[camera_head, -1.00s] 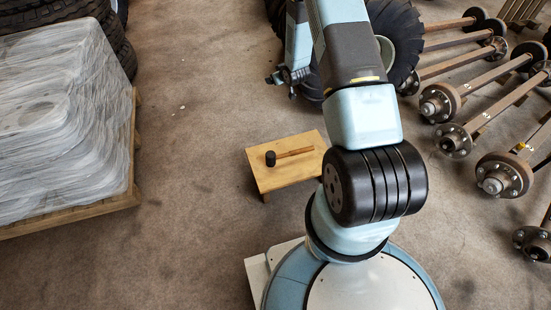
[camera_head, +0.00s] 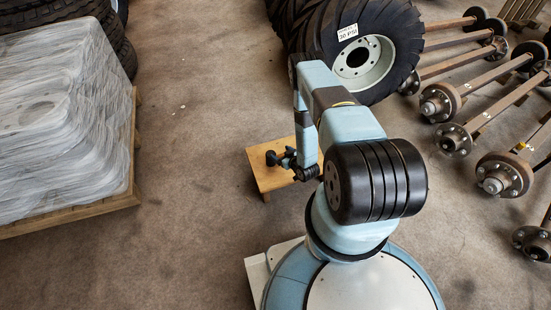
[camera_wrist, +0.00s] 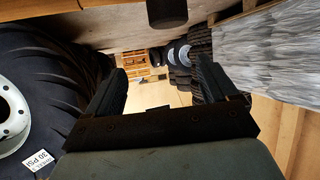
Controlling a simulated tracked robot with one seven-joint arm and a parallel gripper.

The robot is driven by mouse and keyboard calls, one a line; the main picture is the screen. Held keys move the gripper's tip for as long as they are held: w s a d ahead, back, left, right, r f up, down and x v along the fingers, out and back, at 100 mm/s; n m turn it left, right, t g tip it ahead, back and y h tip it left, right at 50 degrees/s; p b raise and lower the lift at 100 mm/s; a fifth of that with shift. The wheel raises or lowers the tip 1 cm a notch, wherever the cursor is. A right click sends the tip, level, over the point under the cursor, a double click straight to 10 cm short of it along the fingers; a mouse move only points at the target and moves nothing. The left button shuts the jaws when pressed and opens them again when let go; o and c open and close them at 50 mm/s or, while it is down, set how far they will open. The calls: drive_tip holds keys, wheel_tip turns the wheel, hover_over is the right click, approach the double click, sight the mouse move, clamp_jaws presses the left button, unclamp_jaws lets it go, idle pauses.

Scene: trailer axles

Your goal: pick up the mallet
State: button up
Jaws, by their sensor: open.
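The mallet lies on a small wooden stool (camera_head: 266,181). Its black head (camera_head: 271,158) shows at the left in the head view; its handle is hidden behind my gripper and arm. My gripper (camera_head: 284,157) is just right of the head in that view, over or beside the stool top; the exact gap cannot be told. In the wrist view, my gripper (camera_wrist: 160,72) is open, with nothing between the fingers. A dark cylinder, seemingly the mallet head (camera_wrist: 167,12), shows at the top edge, beyond the fingertips.
A wrapped pallet load (camera_head: 55,115) stands at the left. Large tyres (camera_head: 365,50) stand behind the stool, and several axles (camera_head: 505,95) lie at the right. The floor (camera_head: 195,190) between pallet and stool is clear.

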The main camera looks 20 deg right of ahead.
sight(269, 153)
drive_tip(key=s+f, duration=0.3)
drive_tip(key=s, duration=0.1)
drive_tip(key=shift+t, duration=0.3)
drive_tip(key=x, duration=0.5)
drive_tip(key=a+x, duration=0.1)
drive_tip(key=x, duration=0.2)
drive_tip(key=shift+f, duration=0.15)
drive_tip(key=shift+x, duration=2.8)
drive_tip(key=shift+f, duration=0.1)
drive_tip(key=shift+c, duration=0.2)
drive_tip(key=c, duration=1.3)
drive_tip(key=shift+c, duration=0.6)
